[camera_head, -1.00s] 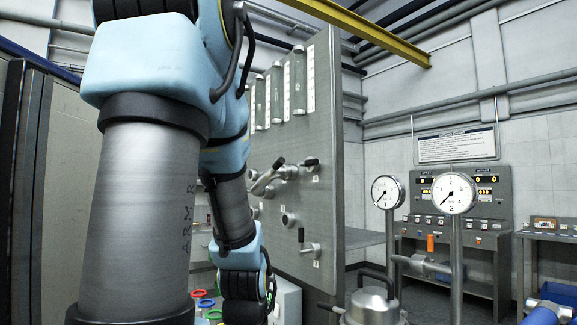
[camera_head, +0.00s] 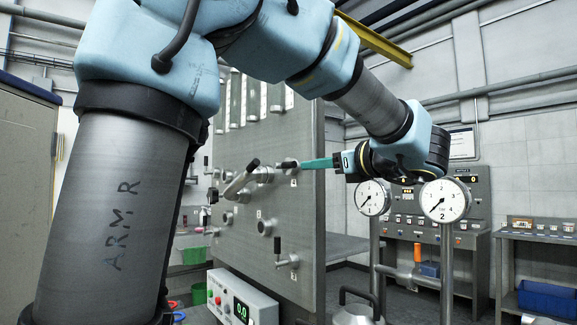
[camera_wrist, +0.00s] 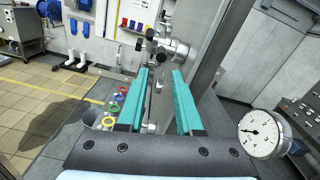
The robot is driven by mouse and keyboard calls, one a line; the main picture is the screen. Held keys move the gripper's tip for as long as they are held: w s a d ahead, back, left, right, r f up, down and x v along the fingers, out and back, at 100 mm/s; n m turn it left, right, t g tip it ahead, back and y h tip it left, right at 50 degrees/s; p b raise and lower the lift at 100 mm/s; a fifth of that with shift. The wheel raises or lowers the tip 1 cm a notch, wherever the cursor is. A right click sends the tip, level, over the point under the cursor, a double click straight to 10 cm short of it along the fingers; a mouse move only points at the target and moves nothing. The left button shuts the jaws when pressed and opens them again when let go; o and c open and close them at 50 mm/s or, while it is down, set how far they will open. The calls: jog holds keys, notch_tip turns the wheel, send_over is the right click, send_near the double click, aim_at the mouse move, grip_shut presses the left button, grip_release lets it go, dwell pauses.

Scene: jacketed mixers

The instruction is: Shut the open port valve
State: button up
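A grey metal panel (camera_head: 305,245) carries several port valves with black-ended levers. The upper right valve (camera_head: 287,165) has its lever pointing sideways. The lower valve (camera_head: 291,261) has its black lever standing upright. Another valve (camera_head: 240,178) has a lever slanting up to the right. I cannot tell which valve is the open one. My gripper (camera_head: 308,163) has teal fingers and reaches in from the right, its tips close to the upper right valve. In the wrist view my gripper (camera_wrist: 160,72) is open and empty, with a valve fitting (camera_wrist: 172,48) just beyond the fingertips; contact is unclear.
Two dial gauges (camera_head: 445,200) (camera_head: 372,197) on posts stand right of the panel, below my forearm. A lidded metal vessel (camera_head: 352,316) and a control box with a green display (camera_head: 241,308) are in front. Consoles (camera_head: 442,235) stand behind.

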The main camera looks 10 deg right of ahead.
aim_at(289, 165)
jog(key=p+x, duration=0.1)
jog(key=x, duration=0.2)
jog(key=p+x, duration=0.1)
jog(key=x, duration=0.3)
jog(key=p+x, duration=0.1)
jog(key=x, duration=0.2)
jog(key=shift+w+r, duration=0.25)
grip_shut()
dwell(1.1)
